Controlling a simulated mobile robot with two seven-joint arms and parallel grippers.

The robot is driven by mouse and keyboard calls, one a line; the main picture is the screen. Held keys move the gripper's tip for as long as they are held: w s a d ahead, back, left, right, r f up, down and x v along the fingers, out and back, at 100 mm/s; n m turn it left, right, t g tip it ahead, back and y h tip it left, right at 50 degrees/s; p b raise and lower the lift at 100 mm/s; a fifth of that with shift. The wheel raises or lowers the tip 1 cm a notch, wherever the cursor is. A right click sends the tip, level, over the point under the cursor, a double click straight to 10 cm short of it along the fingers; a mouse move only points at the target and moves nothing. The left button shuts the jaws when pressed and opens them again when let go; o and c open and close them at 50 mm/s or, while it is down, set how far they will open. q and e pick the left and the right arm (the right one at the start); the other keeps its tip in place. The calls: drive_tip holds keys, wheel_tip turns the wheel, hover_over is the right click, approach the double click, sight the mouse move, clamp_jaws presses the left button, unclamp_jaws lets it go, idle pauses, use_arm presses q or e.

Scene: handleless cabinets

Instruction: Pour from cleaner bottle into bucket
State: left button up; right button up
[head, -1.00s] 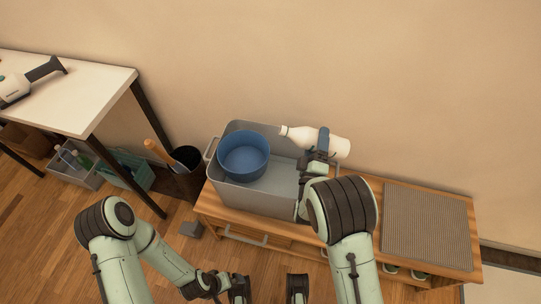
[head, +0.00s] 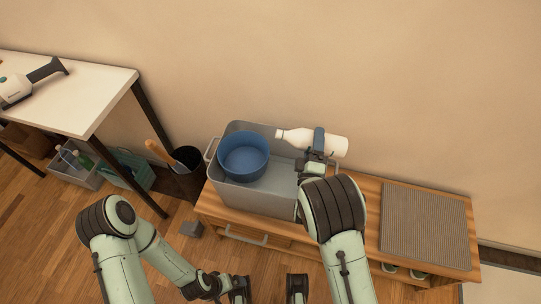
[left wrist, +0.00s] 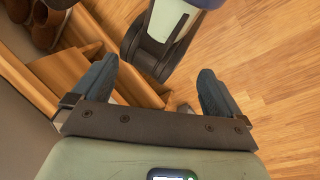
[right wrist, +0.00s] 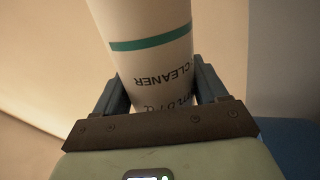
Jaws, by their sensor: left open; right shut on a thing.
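The white cleaner bottle (head: 336,145) is held by my right gripper (head: 319,146), which is shut around its body. The bottle lies nearly level, its neck pointing left toward the blue bucket (head: 243,157). The bottle's mouth is near the bucket's right rim in the head view; I cannot tell its height above it. In the right wrist view the bottle (right wrist: 150,50) shows a green band and the word CLEANER between the fingers. The bucket stands upright in a grey tub. No liquid is visible. My left gripper (left wrist: 158,95) is open and empty, low over the floor.
The grey tub (head: 262,199) sits on a wooden bench (head: 372,210) with a grey ribbed mat (head: 427,228) on its right. A white table (head: 75,95) stands at left. A black bin (head: 187,158) is left of the tub. The wall is close behind.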

use_arm(q)
drive_tip(key=shift+s+d+r+g+p, duration=0.15)
drive_tip(key=shift+s+d+r+p, duration=0.15)
drive_tip(key=shift+s+r, duration=0.2)
drive_tip(key=shift+s+d+r+g+p, duration=0.15)
drive_tip(key=shift+s+r+p, duration=0.2)
drive_tip(key=shift+s, duration=0.15)
use_arm(e)
drive_tip(key=shift+a+r+n+y, duration=0.1)
drive_tip(key=shift+n+y, duration=0.2)
drive_tip(key=shift+n, duration=0.4)
drive_tip(key=shift+a+r+n+y, duration=0.1)
drive_tip(key=shift+n+y, duration=0.2)
drive_tip(key=shift+n, duration=0.4)
use_arm(q)
drive_tip(key=shift+s+r+p, duration=0.25)
drive_tip(key=shift+r+p, duration=0.2)
drive_tip(key=shift+p, duration=0.05)
use_arm(e)
drive_tip(key=shift+a+n+y, duration=0.1)
drive_tip(key=shift+n+y, duration=0.2)
drive_tip(key=shift+n, duration=0.8)
